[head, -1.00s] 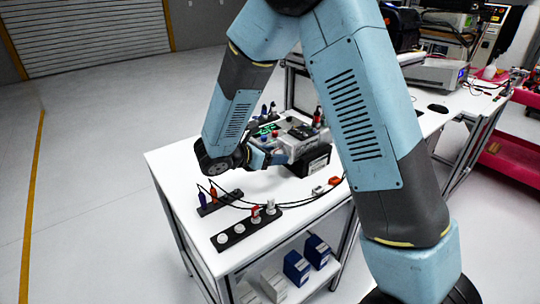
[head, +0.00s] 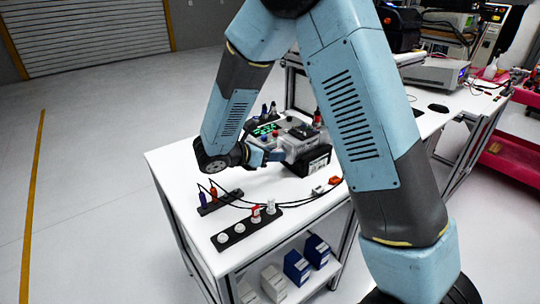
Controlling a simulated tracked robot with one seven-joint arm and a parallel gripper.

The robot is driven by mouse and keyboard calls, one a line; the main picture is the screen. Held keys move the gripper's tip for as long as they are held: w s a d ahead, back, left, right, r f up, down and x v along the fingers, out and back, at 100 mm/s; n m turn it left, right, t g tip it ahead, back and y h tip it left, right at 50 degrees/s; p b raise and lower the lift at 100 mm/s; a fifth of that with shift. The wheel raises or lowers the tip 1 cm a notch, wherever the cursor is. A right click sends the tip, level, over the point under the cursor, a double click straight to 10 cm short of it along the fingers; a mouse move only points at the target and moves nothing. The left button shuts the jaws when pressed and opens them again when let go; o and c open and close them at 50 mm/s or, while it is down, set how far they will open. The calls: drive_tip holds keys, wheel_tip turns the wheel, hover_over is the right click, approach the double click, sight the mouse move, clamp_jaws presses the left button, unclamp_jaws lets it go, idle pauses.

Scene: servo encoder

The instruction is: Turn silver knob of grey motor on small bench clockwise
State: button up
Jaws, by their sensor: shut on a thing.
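The grey motor unit (head: 299,142) sits on the white-topped small bench (head: 180,165), with a black lower part at its right. My gripper (head: 277,156) reaches it from the left and is at the motor's near left side. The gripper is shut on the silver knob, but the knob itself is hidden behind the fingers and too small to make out. My wrist hangs low over the bench top to the left of the motor.
Boxes (head: 297,266) sit on the lower shelf.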

drive_tip(key=o, duration=1)
drive_tip(key=shift+o, duration=0.2)
drive_tip(key=v, duration=1.4)
drive_tip(key=shift+d+f, duration=0.1)
